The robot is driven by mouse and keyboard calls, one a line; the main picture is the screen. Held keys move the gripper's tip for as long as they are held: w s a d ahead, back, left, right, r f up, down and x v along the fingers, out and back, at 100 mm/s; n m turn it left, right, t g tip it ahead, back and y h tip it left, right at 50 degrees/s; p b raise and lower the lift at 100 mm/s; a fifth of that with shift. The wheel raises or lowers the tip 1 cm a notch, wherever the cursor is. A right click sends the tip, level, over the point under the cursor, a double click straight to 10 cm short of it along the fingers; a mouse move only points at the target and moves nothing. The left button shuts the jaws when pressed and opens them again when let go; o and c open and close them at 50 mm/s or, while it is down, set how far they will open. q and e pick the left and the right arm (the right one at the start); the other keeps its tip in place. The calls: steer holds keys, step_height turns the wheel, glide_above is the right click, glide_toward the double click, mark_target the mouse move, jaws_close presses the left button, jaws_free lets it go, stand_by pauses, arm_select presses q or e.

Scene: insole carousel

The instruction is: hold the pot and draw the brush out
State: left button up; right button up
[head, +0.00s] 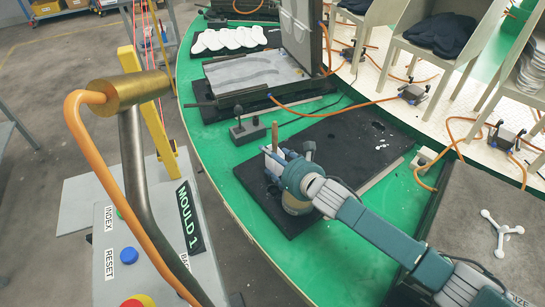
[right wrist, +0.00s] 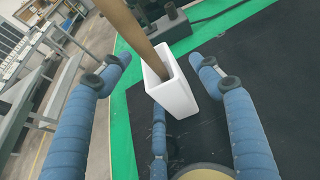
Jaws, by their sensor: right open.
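The pot is a white, square-sided cup (right wrist: 190,108) on a black mat, and it also shows in the head view (head: 268,161). The brush (right wrist: 132,28) stands in it; only its brown wooden handle shows, leaning, and it also rises above the pot in the head view (head: 275,135). The bristles are hidden inside the pot. My right gripper (right wrist: 160,78) is open, with its blue fingers spread on either side of the pot and a third finger below. I cannot tell whether any finger touches the pot. My left gripper is not in view.
The black mat (head: 325,150) lies on the green carousel (head: 225,165). A dark block with knobs (head: 248,131) stands just behind the pot. An open mould (head: 255,75) is further back. A control box labelled MOULD 1 (head: 140,255) and a post with an orange hose stand left.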

steer(key=shift+w+a+f, duration=0.25)
steer(key=shift+w+a, duration=0.15)
steer(key=shift+w, duration=0.1)
steer(key=c, duration=0.4)
steer(key=shift+c, duration=0.3)
steer(key=c, duration=0.9)
stand_by(0.5)
